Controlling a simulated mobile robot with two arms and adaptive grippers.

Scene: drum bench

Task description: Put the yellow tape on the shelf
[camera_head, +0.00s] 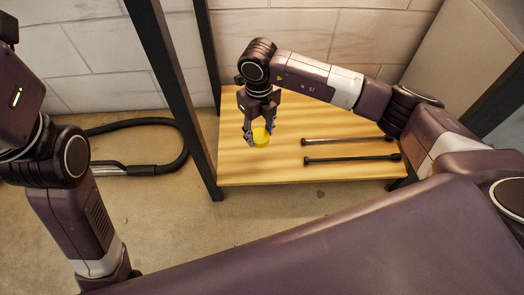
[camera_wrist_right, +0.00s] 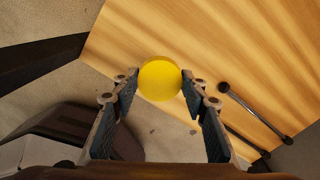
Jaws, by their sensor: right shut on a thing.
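The yellow tape (camera_head: 261,137) is a small round yellow piece over the left part of the wooden shelf board (camera_head: 240,172). In the right wrist view the tape (camera_wrist_right: 160,79) sits between the fingertips. My right gripper (camera_head: 260,140) is shut on the tape and points down. The wrist view shows the same gripper's fingers (camera_wrist_right: 158,92) on both sides of it. I cannot tell whether the tape touches the board or is held slightly above it. My left arm shows at the left of the head view, but its gripper is out of view.
Two dark rods, one farther back (camera_head: 345,140) and one nearer (camera_head: 350,159), lie on the board to the right of the tape. A black upright post (camera_head: 180,100) stands at the board's left edge. A black hose (camera_head: 150,122) lies on the floor. The board's front left is clear.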

